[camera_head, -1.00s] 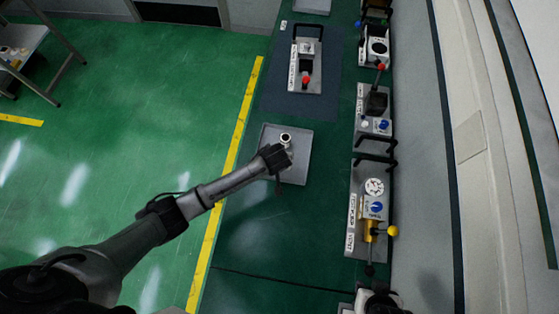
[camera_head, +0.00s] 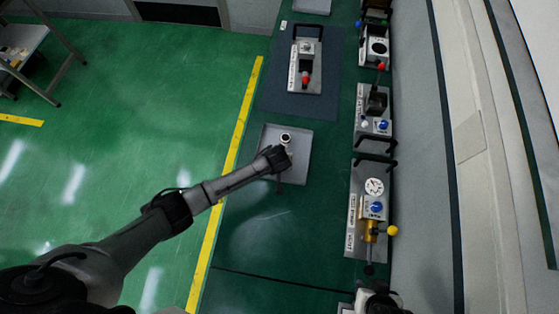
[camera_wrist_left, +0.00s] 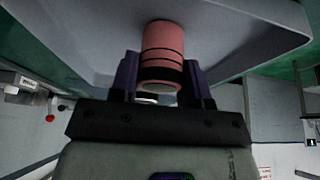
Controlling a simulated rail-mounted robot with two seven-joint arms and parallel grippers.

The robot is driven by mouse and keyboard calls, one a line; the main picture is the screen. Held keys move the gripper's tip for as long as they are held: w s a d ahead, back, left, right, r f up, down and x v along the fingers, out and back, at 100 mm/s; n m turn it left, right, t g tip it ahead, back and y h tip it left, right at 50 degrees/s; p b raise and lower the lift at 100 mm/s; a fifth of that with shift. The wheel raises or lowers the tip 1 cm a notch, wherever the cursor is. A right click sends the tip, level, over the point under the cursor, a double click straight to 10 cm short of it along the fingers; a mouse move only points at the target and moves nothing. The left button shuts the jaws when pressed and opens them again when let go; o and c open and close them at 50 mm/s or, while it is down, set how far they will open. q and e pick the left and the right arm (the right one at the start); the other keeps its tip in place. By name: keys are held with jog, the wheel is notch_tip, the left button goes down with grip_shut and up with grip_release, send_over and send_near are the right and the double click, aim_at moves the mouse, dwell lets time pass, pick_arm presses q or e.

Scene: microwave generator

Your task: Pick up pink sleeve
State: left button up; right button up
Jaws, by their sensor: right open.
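In the left wrist view a pink sleeve (camera_wrist_left: 163,48) with dark rings stands out from a grey tray (camera_wrist_left: 90,35). The fingers of my left gripper (camera_wrist_left: 163,78) lie on either side of its near end. I cannot tell whether they press on it. In the head view the left gripper (camera_head: 278,158) is over the tray (camera_head: 300,170), beside a small round pale part with a dark centre (camera_head: 286,138); pink does not show clearly there. My right gripper (camera_head: 376,302) is at the bottom edge, partly cut off, away from the tray, and open.
Devices stand along the right side of the green bench, one with a gauge (camera_head: 374,187) and a yellow knob (camera_head: 392,230). A device with a red knob (camera_head: 306,79) sits on a dark mat beyond the tray. Bench surface near the tray is clear.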

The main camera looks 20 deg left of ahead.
pick_arm(q)
jog(key=c, duration=0.5)
jog(key=shift+r, duration=0.15)
